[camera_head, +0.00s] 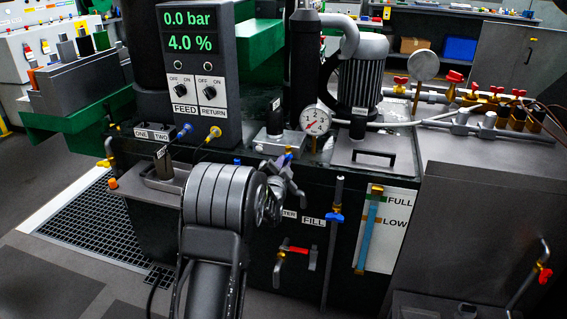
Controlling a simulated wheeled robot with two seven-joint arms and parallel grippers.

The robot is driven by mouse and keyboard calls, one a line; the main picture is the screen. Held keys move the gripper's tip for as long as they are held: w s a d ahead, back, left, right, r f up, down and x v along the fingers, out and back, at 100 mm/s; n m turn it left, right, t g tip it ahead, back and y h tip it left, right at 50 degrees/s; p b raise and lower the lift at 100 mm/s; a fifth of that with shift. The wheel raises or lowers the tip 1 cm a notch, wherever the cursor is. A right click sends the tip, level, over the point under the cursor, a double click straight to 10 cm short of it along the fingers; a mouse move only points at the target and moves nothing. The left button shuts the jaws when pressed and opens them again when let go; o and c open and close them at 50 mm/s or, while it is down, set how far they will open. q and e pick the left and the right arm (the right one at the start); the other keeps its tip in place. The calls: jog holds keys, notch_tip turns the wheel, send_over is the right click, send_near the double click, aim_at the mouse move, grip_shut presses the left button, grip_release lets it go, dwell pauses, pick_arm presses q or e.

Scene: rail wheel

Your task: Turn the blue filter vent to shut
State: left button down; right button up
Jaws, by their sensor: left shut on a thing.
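My left arm rises from the bottom, and its gripper (287,166) is at the front top edge of the dark tank, beside the grey filter block. A small blue vent part with a yellow piece (288,152) shows at the fingertips. The gripper is shut on this blue vent. The fingers and wrist hide most of the vent, so I cannot tell its exact angle. My right gripper is not in view.
The dark tank (385,205) has a dial gauge (315,120) and motor (361,80) on top. A blue-handled valve (335,217), a red-handled valve (295,250) and a level gauge (369,230) are on its front. The control box (196,70) reads 0.0 bar and 4.0 %.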

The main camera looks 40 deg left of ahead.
pick_arm(q)
jog(key=shift+d+f+m, duration=0.15)
jog(key=shift+m, duration=0.85)
jog(key=shift+m+y, duration=0.4)
jog(key=shift+m, duration=1.3)
jog(key=m, duration=0.2)
jog(key=shift+f+m+t+y+b, duration=0.15)
jog(key=shift+m+t+y+b, duration=0.15)
jog(key=shift+m+b, duration=0.1)
jog(key=c, duration=1.3)
grip_release()
jog(key=shift+s, duration=0.1)
